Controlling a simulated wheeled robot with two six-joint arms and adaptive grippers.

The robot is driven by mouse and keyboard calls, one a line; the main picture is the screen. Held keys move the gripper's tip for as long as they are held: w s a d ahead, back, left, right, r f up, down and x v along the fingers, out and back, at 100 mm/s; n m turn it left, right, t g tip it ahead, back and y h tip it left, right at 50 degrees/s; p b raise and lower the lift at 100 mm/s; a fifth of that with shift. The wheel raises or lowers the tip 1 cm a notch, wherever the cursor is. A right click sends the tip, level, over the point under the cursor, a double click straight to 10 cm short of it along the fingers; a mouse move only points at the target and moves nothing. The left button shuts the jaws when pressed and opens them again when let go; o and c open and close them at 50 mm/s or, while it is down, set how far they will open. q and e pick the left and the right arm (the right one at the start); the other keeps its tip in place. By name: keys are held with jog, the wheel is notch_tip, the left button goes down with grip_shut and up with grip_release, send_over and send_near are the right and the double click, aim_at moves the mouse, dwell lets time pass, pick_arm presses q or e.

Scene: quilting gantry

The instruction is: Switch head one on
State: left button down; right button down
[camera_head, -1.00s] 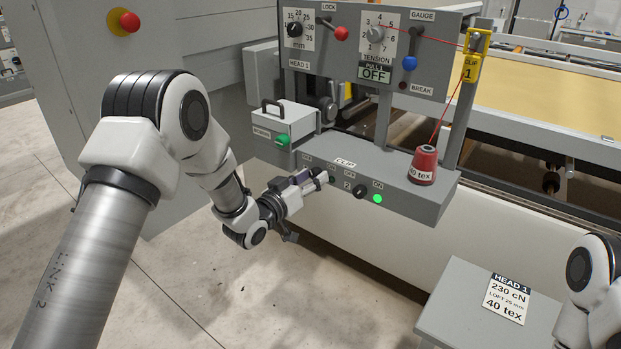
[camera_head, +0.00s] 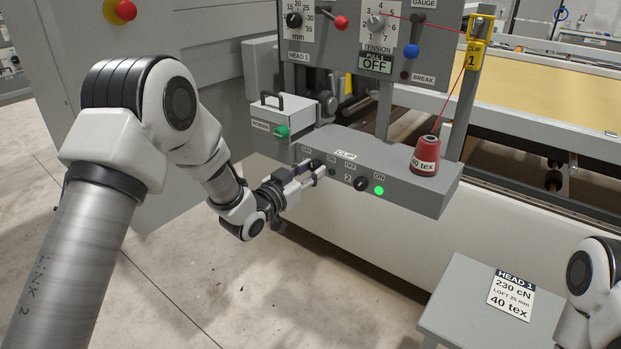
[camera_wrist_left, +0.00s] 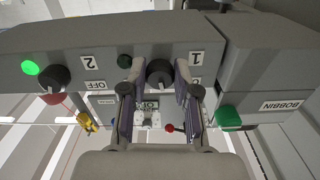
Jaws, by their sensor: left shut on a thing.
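The grey clip switch box (camera_head: 420,201) carries two black rotary switches. My left gripper (camera_head: 319,169) is shut on head one's knob, at the box's left end. In the left wrist view, which is upside down, the black knob (camera_wrist_left: 159,73) sits between the fingers beside the label 1. The lamp (camera_wrist_left: 125,61) next to it is dark; it is also dark in the head view (camera_head: 332,172). Knob 2 (camera_head: 361,184) is free, and its lamp (camera_head: 379,190) glows green. My right gripper is out of view.
Above the box stands a panel with a tension dial (camera_head: 376,22) and an OFF display (camera_head: 375,64). A red thread cone (camera_head: 426,155) stands on the box. The bobbin case (camera_head: 285,120) is left of it. A card (camera_head: 511,295) lies on a grey stand.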

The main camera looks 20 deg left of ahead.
pick_arm(q)
jog(key=m+b, duration=0.3)
jog(key=m, duration=0.1)
jog(key=shift+f+b, duration=0.2)
jog(key=shift+b, duration=0.15)
jog(key=shift+a+r+m+b, duration=0.15)
jog(key=shift+m+b, duration=1.15)
jog(key=shift+m, duration=0.7)
jog(key=c, duration=0.9)
grip_release()
jog(key=shift+o, duration=0.2)
jog(key=shift+r, duration=0.1)
jog(key=v, duration=1.2)
